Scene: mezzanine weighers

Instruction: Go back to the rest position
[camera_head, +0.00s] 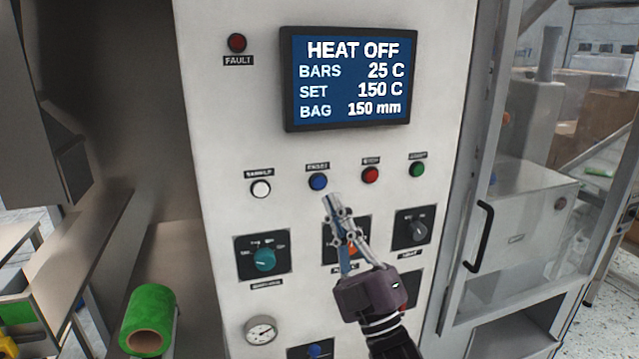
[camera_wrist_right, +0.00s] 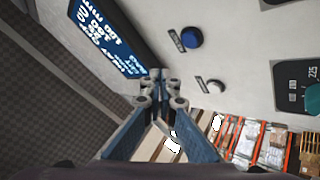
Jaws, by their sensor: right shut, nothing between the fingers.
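My right gripper (camera_head: 333,203) is in front of the white control panel (camera_head: 225,130), just below the blue button (camera_head: 318,181). Its fingers are shut with nothing between them. In the right wrist view the shut fingertips (camera_wrist_right: 160,80) point along the panel, and the blue button (camera_wrist_right: 191,38) shows beyond them, apart from them. The gripper partly hides a knob in the middle of the panel. My left gripper is not in view.
The screen (camera_head: 346,77) reads HEAT OFF, bars 25 C, set 150 C, bag 150 mm. White, red (camera_head: 370,174) and green buttons flank the blue one. Knobs and a gauge (camera_head: 260,330) sit lower. A door handle (camera_head: 478,236) is at right, a green roll (camera_head: 150,318) at lower left.

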